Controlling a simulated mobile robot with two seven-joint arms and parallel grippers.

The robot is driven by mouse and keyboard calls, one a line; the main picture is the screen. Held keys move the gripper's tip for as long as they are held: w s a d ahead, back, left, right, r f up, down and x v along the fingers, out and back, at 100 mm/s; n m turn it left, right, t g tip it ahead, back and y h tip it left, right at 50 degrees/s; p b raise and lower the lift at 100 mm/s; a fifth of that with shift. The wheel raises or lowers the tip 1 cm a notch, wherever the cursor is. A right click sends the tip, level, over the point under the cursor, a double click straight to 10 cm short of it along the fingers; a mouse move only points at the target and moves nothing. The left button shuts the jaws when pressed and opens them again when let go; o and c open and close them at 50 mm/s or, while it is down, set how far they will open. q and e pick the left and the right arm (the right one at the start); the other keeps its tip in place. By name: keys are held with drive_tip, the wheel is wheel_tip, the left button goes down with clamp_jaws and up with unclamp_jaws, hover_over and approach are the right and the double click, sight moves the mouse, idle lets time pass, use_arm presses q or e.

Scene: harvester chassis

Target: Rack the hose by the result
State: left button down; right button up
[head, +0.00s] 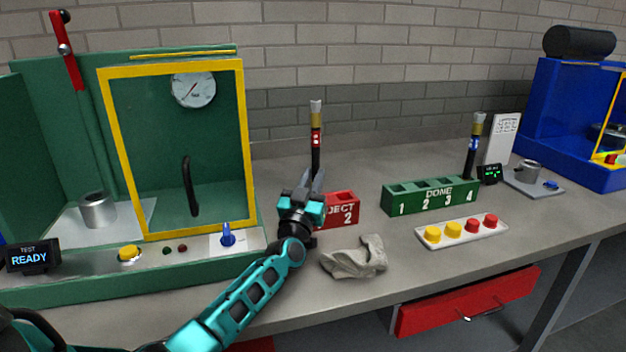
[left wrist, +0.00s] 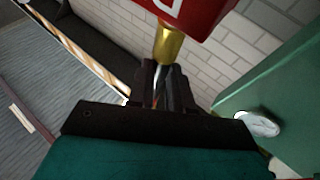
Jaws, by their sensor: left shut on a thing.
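A black hose (head: 316,158) with a brass end and a red lit band stands upright in the head view, just above my left gripper (head: 314,184). The left gripper is shut on the hose; in the left wrist view its fingers (left wrist: 165,88) close below a brass fitting (left wrist: 169,42). The red reject rack (head: 343,209) is right beside and behind the gripper, which hides its left part. I cannot tell whether the hose's lower end is in a slot. The green done rack (head: 431,196) holds another hose (head: 471,150), with a blue band, at its slot 4 end.
The green test bench (head: 60,284) with a yellow-framed door (head: 178,233) stands at left; its display (head: 33,256) reads "TEST READY". A grey glove (head: 356,258) lies before the racks. A tray (head: 462,231) of yellow and red caps and a blue machine (head: 575,125) are at right.

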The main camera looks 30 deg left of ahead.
use_arm(q)
drive_tip(key=shift+a+f, duration=0.1)
drive_tip(key=shift+f, duration=0.05)
drive_tip(key=shift+f, duration=0.15)
idle(0.6)
